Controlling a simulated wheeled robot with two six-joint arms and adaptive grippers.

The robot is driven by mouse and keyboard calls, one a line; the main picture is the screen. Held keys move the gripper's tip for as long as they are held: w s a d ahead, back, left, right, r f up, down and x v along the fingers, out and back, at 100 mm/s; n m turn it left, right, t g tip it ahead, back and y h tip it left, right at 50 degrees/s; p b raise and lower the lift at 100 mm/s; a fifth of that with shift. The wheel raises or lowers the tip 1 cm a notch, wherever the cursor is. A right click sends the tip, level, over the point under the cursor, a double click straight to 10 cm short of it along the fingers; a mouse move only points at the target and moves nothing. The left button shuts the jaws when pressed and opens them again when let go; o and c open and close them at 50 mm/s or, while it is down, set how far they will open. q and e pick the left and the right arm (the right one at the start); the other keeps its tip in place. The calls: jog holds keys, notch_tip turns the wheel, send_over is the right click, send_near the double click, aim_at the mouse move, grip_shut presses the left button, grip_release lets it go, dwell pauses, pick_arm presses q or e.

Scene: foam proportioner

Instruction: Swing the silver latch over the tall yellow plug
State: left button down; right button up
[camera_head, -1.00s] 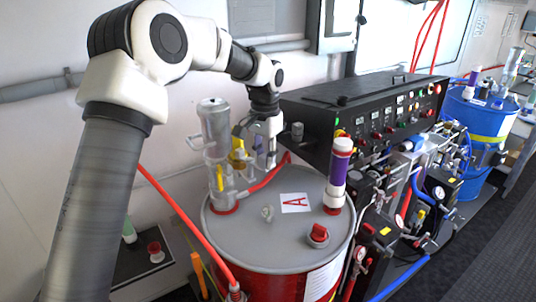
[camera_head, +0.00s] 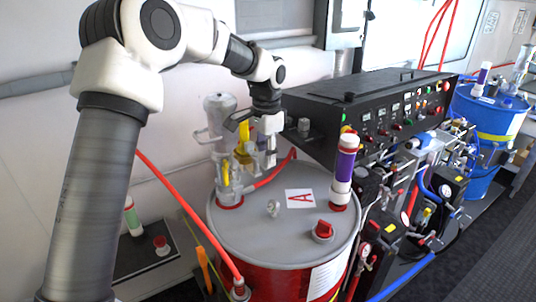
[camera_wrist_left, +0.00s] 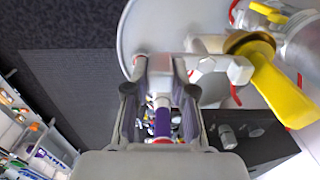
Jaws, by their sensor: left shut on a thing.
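My left gripper (camera_head: 262,142) is low over the pump fittings at the back of the red drum. It is shut on a small silver part, which I take to be the silver latch; the fingers mostly hide it. In the left wrist view the gripper (camera_wrist_left: 161,68) has its fingers on both sides of the centre. The tall yellow plug (camera_head: 246,128) stands close beside the gripper, to its left in the head view. A large yellow part (camera_wrist_left: 277,85) shows to the right of the fingers in the wrist view. My right gripper is not in view.
The clear pump cylinder (camera_head: 219,120) stands left of the gripper. The black control box (camera_head: 370,110) is close on the right. A purple-and-white tube (camera_head: 345,165) and a red cap (camera_head: 323,231) stand on the drum lid (camera_head: 255,240). A red hose (camera_head: 190,215) runs along the left.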

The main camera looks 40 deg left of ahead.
pick_arm(q)
jog(key=c, duration=1)
grip_release()
jog(key=shift+s, duration=0.1)
jog(key=shift+o, duration=0.2)
jog(key=shift+s+a+r, duration=0.1)
jog(key=shift+s+a, duration=0.1)
notch_tip(320, 180, up, 12)
